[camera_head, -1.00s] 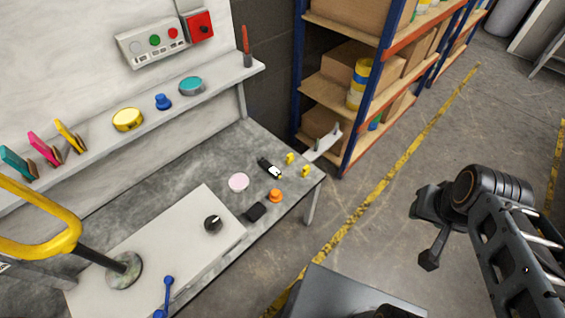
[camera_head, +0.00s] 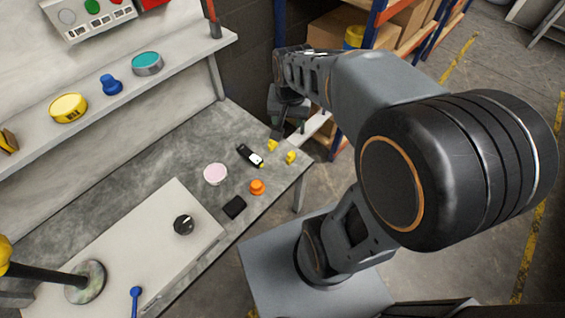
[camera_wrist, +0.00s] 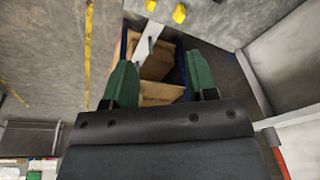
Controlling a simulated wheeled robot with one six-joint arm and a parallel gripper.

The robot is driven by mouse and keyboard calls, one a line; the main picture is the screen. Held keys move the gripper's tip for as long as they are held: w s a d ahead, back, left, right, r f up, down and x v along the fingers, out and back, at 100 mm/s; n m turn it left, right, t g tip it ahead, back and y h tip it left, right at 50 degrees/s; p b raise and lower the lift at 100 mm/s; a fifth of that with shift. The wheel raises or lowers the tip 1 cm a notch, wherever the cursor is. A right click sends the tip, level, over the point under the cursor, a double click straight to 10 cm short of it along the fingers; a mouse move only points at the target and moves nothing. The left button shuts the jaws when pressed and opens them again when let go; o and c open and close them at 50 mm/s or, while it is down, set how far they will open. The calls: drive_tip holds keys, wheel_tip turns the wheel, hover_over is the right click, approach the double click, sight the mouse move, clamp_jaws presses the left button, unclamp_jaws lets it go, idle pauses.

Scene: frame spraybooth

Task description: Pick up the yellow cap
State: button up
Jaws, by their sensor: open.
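Two small yellow pieces, one at the back (camera_head: 273,145) and one nearer the corner (camera_head: 291,157), stand on the grey workbench (camera_head: 165,155). I cannot tell which is the cap. In the wrist view they show at the top edge, one cut off (camera_wrist: 151,4) and one whole (camera_wrist: 180,13). My gripper (camera_wrist: 160,65) has two green fingers spread apart with nothing between them. In the head view it is partly hidden by my arm, above and behind the yellow pieces near the bench's far corner.
A black-and-white stick (camera_head: 250,156), a pink disc (camera_head: 215,174), an orange knob (camera_head: 257,187) and a black block (camera_head: 234,207) lie close by. A shelf rack (camera_head: 375,22) stands behind the corner. A wall ledge (camera_head: 165,76) carries a yellow round tin (camera_head: 69,108).

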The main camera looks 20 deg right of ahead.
sight(291, 153)
drive_tip(key=w+d+f+m+b, duration=0.2)
drive_tip(key=f+b, duration=0.1)
drive_tip(key=f, duration=0.6)
drive_tip(key=w+d+f+m+g+b, duration=0.1)
drive_tip(key=w+d+f+m+b, duration=0.1)
drive_tip(key=f, duration=0.7)
drive_tip(key=w+d+f+m+g+b, duration=0.1)
drive_tip(key=w+d+f+m+b, duration=0.1)
drive_tip(key=f, duration=0.7)
drive_tip(key=shift+w+m+b, duration=0.7)
drive_tip(key=shift+w+b, duration=0.4)
drive_tip(key=shift+b, duration=0.25)
drive_tip(key=shift+w+f+b, duration=0.1)
drive_tip(key=shift+f+b, duration=0.8)
drive_tip(key=shift+f, duration=2.1)
drive_tip(key=shift+r, duration=0.1)
clamp_jaws()
drive_tip(key=shift+r, duration=0.1)
